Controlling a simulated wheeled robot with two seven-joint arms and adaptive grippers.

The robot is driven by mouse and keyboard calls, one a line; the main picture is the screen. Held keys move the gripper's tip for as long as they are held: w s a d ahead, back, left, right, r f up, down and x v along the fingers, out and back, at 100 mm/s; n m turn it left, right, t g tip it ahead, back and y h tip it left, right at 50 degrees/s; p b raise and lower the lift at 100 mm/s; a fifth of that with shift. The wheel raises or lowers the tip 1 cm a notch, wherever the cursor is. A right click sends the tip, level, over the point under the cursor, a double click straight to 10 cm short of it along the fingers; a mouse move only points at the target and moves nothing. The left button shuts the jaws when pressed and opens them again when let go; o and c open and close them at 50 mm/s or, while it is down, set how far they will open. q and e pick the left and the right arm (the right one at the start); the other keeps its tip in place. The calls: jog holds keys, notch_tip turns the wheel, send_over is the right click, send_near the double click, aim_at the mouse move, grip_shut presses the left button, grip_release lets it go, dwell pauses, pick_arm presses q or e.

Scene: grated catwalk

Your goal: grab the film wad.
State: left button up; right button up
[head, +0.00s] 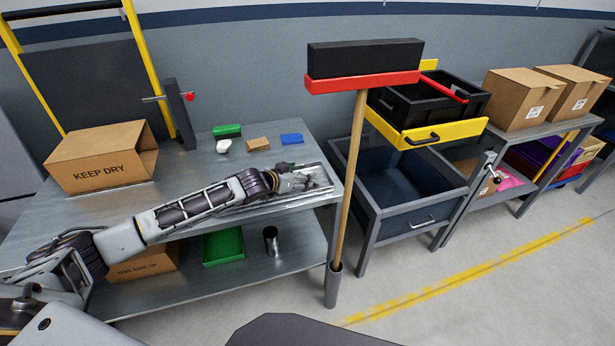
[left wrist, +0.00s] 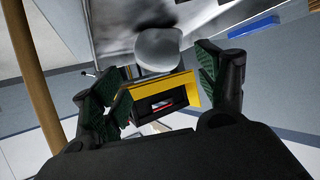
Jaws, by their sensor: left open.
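A smooth, pale grey, rounded lump, likely the film wad (left wrist: 158,48), shows in the left wrist view near the tabletop edge. It lies ahead of and between the fingers of my left gripper (left wrist: 160,72), with no clear contact. In the head view my left gripper (head: 306,178) is low over the right end of the metal workbench (head: 190,185), open, pointing right. There the lump cannot be told apart from the fingers. My right gripper is not in view.
Behind my gripper lie a blue block (head: 292,138), a tan block (head: 258,144), a white lump (head: 223,146) and a green item (head: 227,130). A broom (head: 350,190) stands upright off the bench's right end, before a drawer cart (head: 412,205). A KEEP DRY box (head: 100,158) is at left.

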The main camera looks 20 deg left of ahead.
aim_at(305, 172)
pick_arm(q)
jog(key=shift+w, duration=0.1)
jog(key=shift+x, duration=2.55)
jog(key=shift+w+r, duration=0.1)
jog(key=shift+r, duration=0.05)
jog(key=c, duration=0.9)
